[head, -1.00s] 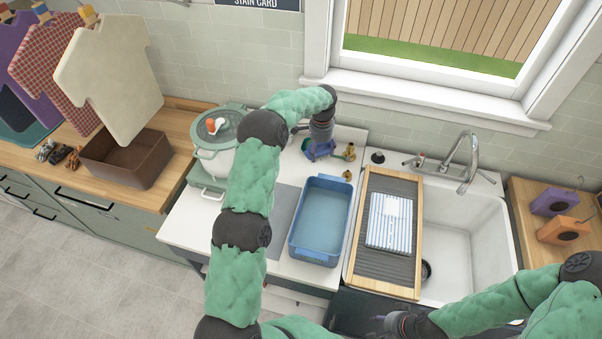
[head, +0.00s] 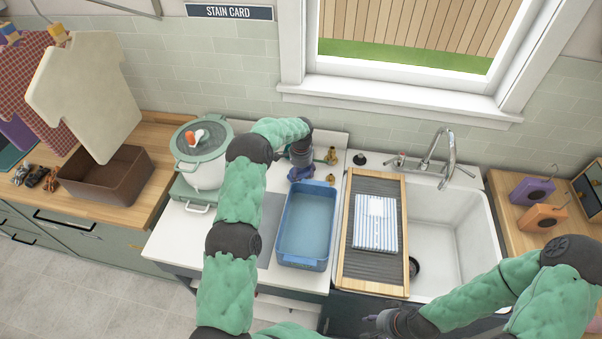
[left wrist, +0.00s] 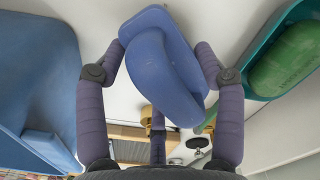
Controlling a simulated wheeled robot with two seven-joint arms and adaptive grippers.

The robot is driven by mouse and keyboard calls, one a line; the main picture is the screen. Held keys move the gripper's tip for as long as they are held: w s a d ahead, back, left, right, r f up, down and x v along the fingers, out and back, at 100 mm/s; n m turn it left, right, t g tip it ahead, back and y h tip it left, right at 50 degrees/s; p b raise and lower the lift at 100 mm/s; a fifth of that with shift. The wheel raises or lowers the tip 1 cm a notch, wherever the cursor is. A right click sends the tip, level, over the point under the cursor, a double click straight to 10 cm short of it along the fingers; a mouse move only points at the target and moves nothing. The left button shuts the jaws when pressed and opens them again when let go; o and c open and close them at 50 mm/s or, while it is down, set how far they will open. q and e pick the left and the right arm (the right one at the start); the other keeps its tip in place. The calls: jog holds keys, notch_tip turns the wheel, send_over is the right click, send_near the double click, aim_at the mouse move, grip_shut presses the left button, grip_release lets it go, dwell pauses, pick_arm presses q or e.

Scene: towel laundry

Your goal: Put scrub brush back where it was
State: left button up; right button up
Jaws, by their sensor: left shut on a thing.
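The blue scrub brush (left wrist: 160,60) is between the purple fingers of my left gripper (left wrist: 160,72) in the left wrist view. The gripper is shut on it. In the head view the brush (head: 300,173) shows as a small blue shape under my left gripper (head: 301,166), just behind the back rim of the blue basin. Whether the brush touches the counter is unclear. My right gripper (head: 374,319) is low in the head view, in front of the sink; its finger opening cannot be made out.
The blue basin (head: 287,258) stands on the white counter, with brass fittings (head: 331,157) behind it. A lidded pot (head: 200,170) is left of my left arm. The ribbed board (head: 373,277) carries a striped cloth (head: 376,226). A teal dish (left wrist: 252,80) holds a green object.

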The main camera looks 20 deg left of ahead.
pick_arm(q)
jog(key=shift+f, duration=0.1)
jog(key=o, duration=1.1)
notch_tip(320, 180, up, 12)
jog(key=shift+r+b, duration=0.15)
jog(key=shift+b, duration=0.15)
